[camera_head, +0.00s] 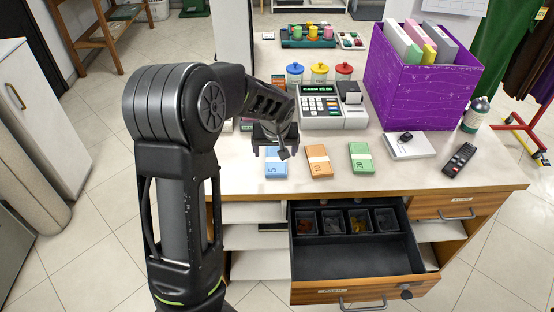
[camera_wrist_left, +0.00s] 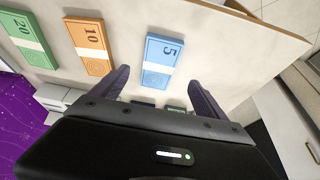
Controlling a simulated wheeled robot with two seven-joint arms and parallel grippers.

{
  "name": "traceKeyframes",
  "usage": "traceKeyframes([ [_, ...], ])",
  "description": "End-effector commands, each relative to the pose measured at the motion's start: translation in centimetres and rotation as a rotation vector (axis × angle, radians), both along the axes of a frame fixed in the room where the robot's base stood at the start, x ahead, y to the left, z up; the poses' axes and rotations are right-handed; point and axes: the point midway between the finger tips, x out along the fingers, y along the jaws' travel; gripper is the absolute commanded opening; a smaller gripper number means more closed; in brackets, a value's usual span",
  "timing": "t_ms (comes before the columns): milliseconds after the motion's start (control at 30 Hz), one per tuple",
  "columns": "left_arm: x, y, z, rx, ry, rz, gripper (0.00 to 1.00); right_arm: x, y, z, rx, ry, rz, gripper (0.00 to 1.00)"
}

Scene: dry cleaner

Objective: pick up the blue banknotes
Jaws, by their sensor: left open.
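The blue banknotes (camera_head: 276,164) lie as a flat banded bundle marked 5 on the counter, left of the other bundles. They also show in the left wrist view (camera_wrist_left: 160,62), just beyond the fingertips. My left gripper (camera_head: 275,150) is above the counter at the far end of the blue bundle; in the left wrist view its two fingers (camera_wrist_left: 158,80) are apart with nothing held. The blue bundle appears between the lines of the fingers. The wrist hides part of the counter behind it. My right gripper is not in view.
An orange bundle (camera_head: 318,161) and a green bundle (camera_head: 361,158) lie to the right. A cash register (camera_head: 333,108) and a purple box (camera_head: 424,85) stand behind. An open drawer (camera_head: 355,262) juts out below the counter. A remote (camera_head: 460,159) lies at right.

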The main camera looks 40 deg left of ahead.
Motion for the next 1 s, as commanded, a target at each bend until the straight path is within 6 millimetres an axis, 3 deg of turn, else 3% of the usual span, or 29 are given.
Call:
traceKeyframes([
  [167,0.5,0.4,-1.6,0.000,0.001,0.000,0.85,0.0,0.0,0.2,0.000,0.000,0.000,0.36],
  [533,0.6,0.5,-2.0,0.000,0.001,0.000,0.85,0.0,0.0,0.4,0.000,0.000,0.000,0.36],
  [800,1.7,1.1,-5.4,0.001,0.003,0.001,0.85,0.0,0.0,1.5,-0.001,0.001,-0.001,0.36],
  [1000,2.2,1.3,-6.5,0.000,-0.001,0.000,0.85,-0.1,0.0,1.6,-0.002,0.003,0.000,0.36],
])
